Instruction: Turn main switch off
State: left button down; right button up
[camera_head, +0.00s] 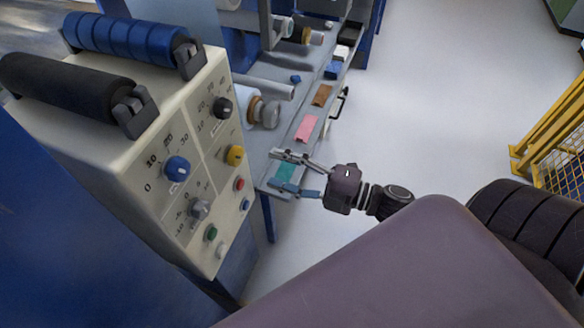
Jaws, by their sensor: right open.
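A cream control panel (150,205) stands at the left. Its face carries a blue knob (177,168), a black knob (222,107), a yellow knob (234,155) and a grey knob (199,209). Near its lower right are a red button (239,184), a blue button (245,205), a green button (211,233) and a white button (221,252). I cannot tell which control is the main switch. My right gripper (273,169) is open and appears empty, to the right of the panel face, with its fingers pointing left towards it. My left gripper is not in view.
A black roller (65,85) and a blue roller (125,35) lie on top of the panel box. A grey bench (295,105) with coloured pieces runs behind my right gripper. A yellow rail (555,130) stands at the right. The pale floor (430,100) between is clear.

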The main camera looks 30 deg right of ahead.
jog(key=shift+v, duration=1.55)
